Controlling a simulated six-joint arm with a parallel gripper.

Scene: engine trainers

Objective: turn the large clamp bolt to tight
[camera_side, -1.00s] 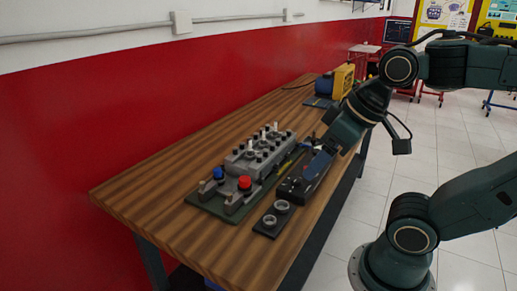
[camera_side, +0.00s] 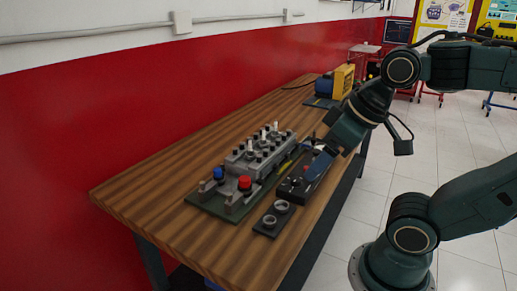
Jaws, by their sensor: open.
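The engine trainer (camera_side: 262,155) is a grey block with several upright pins, standing on a green base plate (camera_side: 212,205) on the wooden table. At its near end are a red knob (camera_side: 244,182) and a blue knob (camera_side: 218,173), each on a grey clamp-like bracket. I cannot tell for certain which part is the large clamp bolt, or how tight it is. My gripper (camera_side: 314,168) is open, pointing down over the far part of a black box to the right of the trainer, apart from both knobs. Its fingertips are small and partly lost against the dark box.
The black box (camera_side: 290,188) lies along the trainer's right side. A dark plate with two metal rings (camera_side: 265,230) lies at the near right. A yellow and blue machine (camera_side: 342,80) stands at the table's far end. The near left tabletop is clear.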

